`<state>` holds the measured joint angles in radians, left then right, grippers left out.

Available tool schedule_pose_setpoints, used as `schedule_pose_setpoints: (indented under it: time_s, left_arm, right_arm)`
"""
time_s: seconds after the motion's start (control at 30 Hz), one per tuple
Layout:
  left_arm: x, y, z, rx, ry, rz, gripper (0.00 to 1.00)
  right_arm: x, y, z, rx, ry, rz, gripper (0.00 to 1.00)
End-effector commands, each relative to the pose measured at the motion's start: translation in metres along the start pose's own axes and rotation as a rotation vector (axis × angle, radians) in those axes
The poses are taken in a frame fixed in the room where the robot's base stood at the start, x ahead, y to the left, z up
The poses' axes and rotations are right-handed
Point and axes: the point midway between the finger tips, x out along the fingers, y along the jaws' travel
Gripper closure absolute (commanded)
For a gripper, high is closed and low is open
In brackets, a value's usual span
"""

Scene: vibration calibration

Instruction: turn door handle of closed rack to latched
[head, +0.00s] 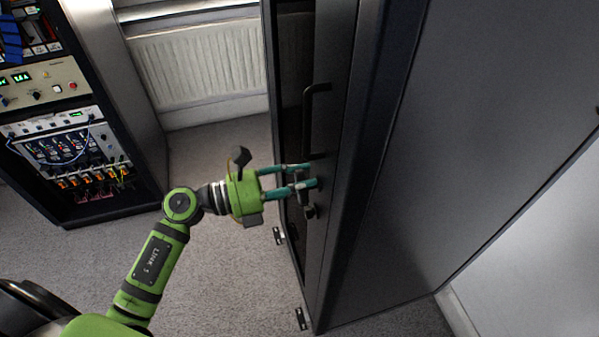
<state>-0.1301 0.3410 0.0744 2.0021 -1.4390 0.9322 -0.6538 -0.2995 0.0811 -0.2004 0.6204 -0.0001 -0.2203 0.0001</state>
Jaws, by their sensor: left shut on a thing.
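The closed rack (440,150) is a tall dark cabinet that fills the right of the head view. Its narrow door (332,130) faces left and looks shut against the frame. A black bar-shaped pull (308,112) sits on the door's upper part. Below it is a small dark door handle (309,210) with a grey fitting. My left gripper (303,178) reaches in from the left with its teal fingers at the door handle. It is shut on the handle, and the fingers partly hide it. The handle's exact angle is hard to tell. My right gripper is out of view.
An open instrument rack (75,150) with lit panels and cables stands at the left. A white radiator (200,60) is on the back wall. Grey carpet (225,280) is clear between the racks. Small metal hinge-like brackets (300,319) stick out near the cabinet's base.

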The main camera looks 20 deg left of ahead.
Motion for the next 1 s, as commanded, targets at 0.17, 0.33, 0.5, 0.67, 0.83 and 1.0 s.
schedule_pose_setpoints:
  time_s: [0.17,0.33,0.5,0.67,0.83,1.0]
  left_arm:
    - [0.000,0.001,0.001,-0.171,0.004,0.002,1.00]
    - [0.000,0.003,0.000,-0.333,0.003,0.002,1.00]
    - [0.000,0.004,-0.002,-0.495,0.003,0.002,1.00]
    - [-0.001,0.005,-0.004,-0.644,0.002,0.003,1.00]
    - [0.000,0.006,-0.006,-0.786,0.002,0.003,1.00]
    - [0.000,0.007,-0.008,-0.900,0.001,0.001,1.00]
  right_arm:
    - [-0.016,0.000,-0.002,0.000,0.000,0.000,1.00]
    - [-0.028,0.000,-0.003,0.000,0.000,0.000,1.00]
    - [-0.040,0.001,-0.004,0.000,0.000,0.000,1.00]
    - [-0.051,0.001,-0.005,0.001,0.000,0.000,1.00]
    - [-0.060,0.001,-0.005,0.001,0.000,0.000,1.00]
    - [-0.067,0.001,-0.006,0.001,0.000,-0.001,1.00]
